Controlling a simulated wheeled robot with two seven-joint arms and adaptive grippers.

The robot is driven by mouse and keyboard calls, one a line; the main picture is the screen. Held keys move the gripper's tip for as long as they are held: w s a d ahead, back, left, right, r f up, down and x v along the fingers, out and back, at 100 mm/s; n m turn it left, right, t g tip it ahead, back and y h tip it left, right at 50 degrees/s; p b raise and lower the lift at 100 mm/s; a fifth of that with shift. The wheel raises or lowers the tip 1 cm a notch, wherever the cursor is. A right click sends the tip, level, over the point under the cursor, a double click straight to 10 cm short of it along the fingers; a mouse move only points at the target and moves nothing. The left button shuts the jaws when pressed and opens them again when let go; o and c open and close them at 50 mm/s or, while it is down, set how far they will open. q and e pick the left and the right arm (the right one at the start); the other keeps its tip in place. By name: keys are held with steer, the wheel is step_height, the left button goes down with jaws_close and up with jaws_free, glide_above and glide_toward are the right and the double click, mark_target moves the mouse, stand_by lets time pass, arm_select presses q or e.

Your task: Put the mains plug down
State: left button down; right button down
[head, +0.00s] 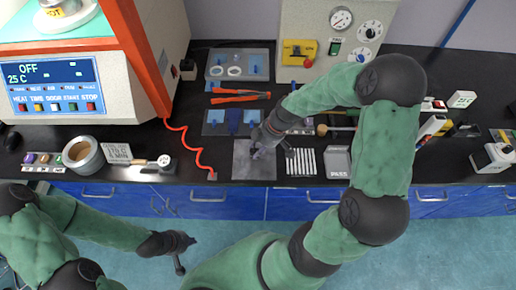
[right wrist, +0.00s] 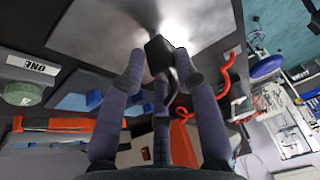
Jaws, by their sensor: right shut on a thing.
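My right gripper (head: 258,148) reaches down over a grey metal plate (head: 241,172) on the dark bench top. In the right wrist view its fingers (right wrist: 155,75) are closed on a small black block, which looks like the mains plug (right wrist: 160,52). A short dark piece hangs beside the plug. The plug is close to the grey plate (right wrist: 115,22); I cannot tell whether they touch. In the head view the fingers mostly hide the plug. My left gripper (head: 180,250) hangs in front of the bench at lower left, away from the things; its jaw state is unclear.
A red coiled cord (head: 186,138) runs from the machine at left to left of the plate. Blue trays (head: 222,124) and orange-handled pliers (head: 240,96) lie behind. A striped white pad (head: 301,162) and a grey PASS tray (head: 337,163) stand to the right.

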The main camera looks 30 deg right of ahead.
steer(key=shift+f, duration=0.1)
steer(key=c, duration=0.9)
jaws_free()
steer(key=shift+r, duration=0.25)
steer(key=p+v, duration=0.2)
steer(key=v, duration=1)
steer(key=shift+p, duration=0.35)
steer(key=shift+f, duration=0.1)
